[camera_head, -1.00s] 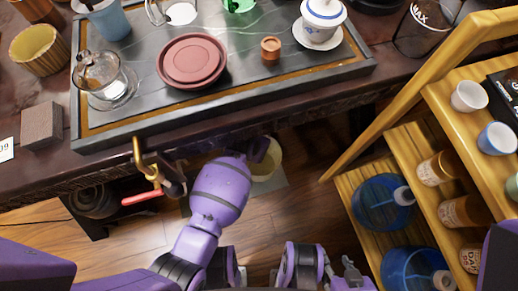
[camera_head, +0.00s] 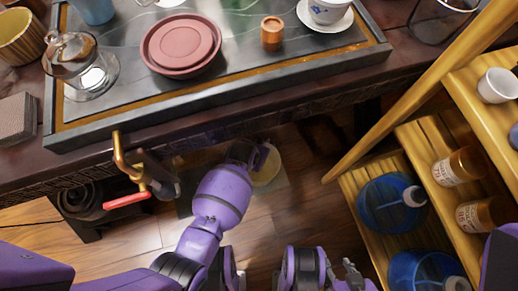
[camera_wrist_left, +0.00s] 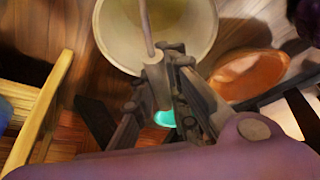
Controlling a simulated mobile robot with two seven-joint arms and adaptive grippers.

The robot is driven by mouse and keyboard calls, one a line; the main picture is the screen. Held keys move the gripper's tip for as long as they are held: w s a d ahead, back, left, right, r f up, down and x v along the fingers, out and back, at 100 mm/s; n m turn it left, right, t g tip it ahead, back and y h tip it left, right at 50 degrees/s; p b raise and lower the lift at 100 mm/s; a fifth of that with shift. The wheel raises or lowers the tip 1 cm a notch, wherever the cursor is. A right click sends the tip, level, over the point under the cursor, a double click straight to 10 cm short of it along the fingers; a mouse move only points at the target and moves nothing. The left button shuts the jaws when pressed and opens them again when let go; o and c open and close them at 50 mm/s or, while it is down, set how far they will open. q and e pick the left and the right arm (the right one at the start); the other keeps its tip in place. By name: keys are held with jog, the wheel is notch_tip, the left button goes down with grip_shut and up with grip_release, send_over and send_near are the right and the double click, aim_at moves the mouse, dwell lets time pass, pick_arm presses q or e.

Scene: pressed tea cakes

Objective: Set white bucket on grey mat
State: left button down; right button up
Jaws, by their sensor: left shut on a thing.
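The white bucket (camera_head: 266,168) shows pale and round under the table edge, partly hidden by my left gripper and arm. It also shows in the left wrist view (camera_wrist_left: 185,30), open side facing the camera, with a thin rod running to my fingers. My left gripper (camera_wrist_left: 170,72) is shut on this rod, seemingly the bucket's handle. The grey mat (camera_head: 275,187) lies on the floor around and below the bucket; I cannot tell whether they touch. My right gripper (camera_head: 350,274) is low in the head view, far from the bucket; its jaw state is unclear.
The tea table (camera_head: 240,112) overhangs the bucket. A wooden shelf (camera_head: 410,135) with blue water jugs (camera_head: 391,203) stands at the right. An orange round thing (camera_wrist_left: 250,72) lies beside the bucket.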

pick_arm(q)
jog(key=shift+w+d+r, duration=0.1)
jog(key=shift+w+r, duration=0.05)
jog(key=shift+w, duration=0.1)
jog(key=c, duration=2.1)
grip_release()
jog(key=shift+s+f, duration=0.2)
jog(key=o, duration=0.4)
jog(key=shift+c, duration=0.2)
jog(key=shift+r, duration=0.1)
jog(key=p+v, duration=0.1)
jog(key=v, duration=0.2)
jog(key=shift+r+p, duration=0.15)
jog(key=shift+p, duration=0.25)
jog(key=s+a+p, duration=0.2)
jog(key=s+a, duration=0.4)
jog(key=s, duration=0.4)
jog(key=shift+s+p, duration=0.3)
jog(key=shift+p, duration=0.1)
